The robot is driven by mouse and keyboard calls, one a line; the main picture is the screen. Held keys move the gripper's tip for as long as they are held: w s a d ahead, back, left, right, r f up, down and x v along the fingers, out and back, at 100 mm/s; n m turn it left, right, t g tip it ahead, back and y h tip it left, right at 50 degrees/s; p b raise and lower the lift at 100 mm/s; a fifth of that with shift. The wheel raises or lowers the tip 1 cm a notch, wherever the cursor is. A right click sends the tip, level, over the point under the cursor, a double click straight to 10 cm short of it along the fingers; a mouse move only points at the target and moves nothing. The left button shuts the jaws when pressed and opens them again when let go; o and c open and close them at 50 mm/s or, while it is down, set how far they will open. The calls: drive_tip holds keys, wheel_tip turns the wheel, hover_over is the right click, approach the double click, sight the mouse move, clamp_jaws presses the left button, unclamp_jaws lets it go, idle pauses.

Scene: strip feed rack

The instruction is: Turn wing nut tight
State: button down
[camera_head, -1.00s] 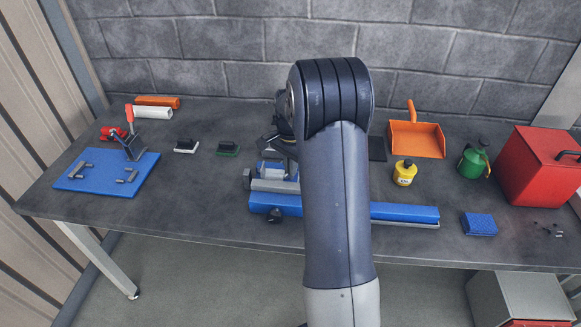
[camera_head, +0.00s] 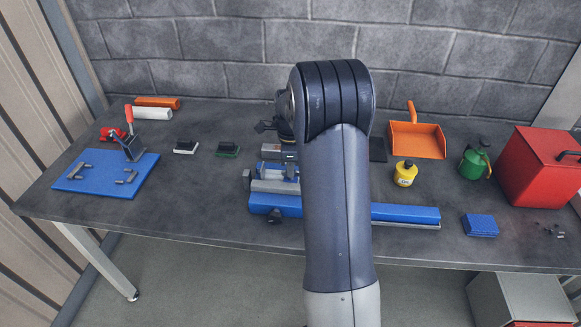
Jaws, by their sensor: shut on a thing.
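My arm also covers the middle of the rack. A dark knob (camera_head: 274,216) shows on the rack's front side.
A blue plate (camera_head: 85,183) with handles and a red-handled clamp (camera_head: 129,115) stand at the left. The front left table is clear.

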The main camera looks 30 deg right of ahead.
drive_tip(key=shift+m, duration=0.6)
drive_tip(key=c, duration=1.6)
unclamp_jaws()
drive_tip(key=shift+o, duration=0.2)
wheel_tip(320, 180, up, 11)
drive_tip(key=b, duration=0.1)
